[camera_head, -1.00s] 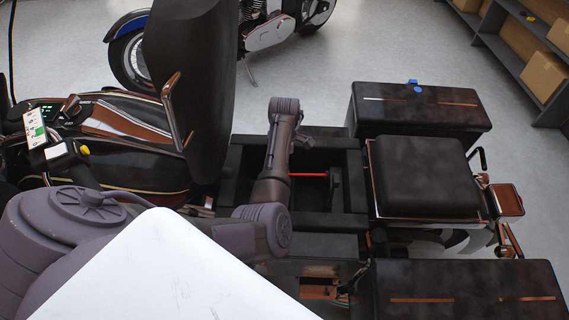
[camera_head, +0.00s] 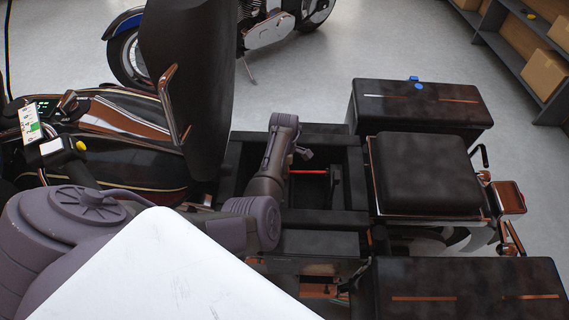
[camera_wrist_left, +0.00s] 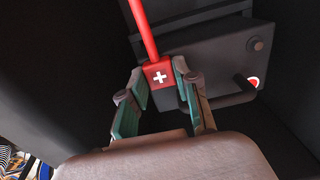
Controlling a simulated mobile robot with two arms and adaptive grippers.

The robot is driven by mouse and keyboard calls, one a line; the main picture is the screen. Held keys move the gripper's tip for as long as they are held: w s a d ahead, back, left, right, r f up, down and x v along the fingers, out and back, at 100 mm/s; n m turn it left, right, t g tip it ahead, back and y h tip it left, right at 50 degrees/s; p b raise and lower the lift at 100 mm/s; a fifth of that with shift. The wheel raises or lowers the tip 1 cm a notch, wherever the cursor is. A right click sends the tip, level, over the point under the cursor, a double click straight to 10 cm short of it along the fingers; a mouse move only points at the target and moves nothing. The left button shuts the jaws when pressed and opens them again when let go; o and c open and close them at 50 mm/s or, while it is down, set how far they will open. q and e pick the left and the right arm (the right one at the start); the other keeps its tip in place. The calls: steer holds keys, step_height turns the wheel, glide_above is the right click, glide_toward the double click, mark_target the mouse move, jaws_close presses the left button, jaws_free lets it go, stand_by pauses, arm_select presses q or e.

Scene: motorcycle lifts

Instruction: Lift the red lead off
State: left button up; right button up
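The red lead (camera_wrist_left: 143,30) runs down to a red block with a white cross, its clamp (camera_wrist_left: 158,74), at a dark box (camera_wrist_left: 215,55) in the left wrist view. In the head view, a short stretch of the red lead (camera_head: 307,172) shows inside the dark frame bay. My left gripper (camera_wrist_left: 159,82) is open, with one green-padded finger on each side of the red clamp. The clamp sits at the fingertips; firm contact does not show. In the head view my left arm reaches over the bay and hides most of its gripper. My right gripper is not in view.
The raised seat (camera_head: 188,80) stands left of the bay. A black rear seat (camera_head: 425,172) and two side cases, one at the back (camera_head: 420,110) and one in front (camera_head: 465,285), lie to the right. Dark bay walls surround the gripper closely.

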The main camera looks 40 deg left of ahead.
arm_select(q)
jaws_close()
steer(key=shift+r, duration=0.15)
steer(key=shift+w+d+r+g+y+p, duration=0.1)
steer(key=shift+d+r+g+y+p, duration=0.15)
steer(key=shift+r+y+p, duration=0.25)
steer(key=shift+d+r+g+y+p, duration=0.1)
steer(key=shift+r+g+y+p, duration=0.2)
steer(key=shift+r, duration=0.4)
steer(key=shift+w+d+r+g+y, duration=0.1)
steer(key=shift+d+r+g+y, duration=0.1)
steer(key=shift+r+y, duration=0.2)
steer(key=shift+d+r+g+y, duration=0.15)
steer(key=shift+r+y, duration=0.15)
steer(key=shift+r, duration=0.15)
steer(key=shift+w+d+r+g+y+b, duration=0.1)
steer(key=shift+d+r+g+y+b, duration=0.3)
steer(key=shift+r+y, duration=0.15)
steer(key=shift+w+d+r+g+y+b, duration=0.15)
steer(key=shift+d+r+g+y+b, duration=0.25)
steer(key=shift+r, duration=0.3)
steer(key=shift+w+d+r+g+y+b, duration=0.1)
steer(key=shift+d+r+g+y+b, duration=0.15)
steer(key=shift+r+y+b, duration=0.25)
steer(key=shift+r, duration=0.15)
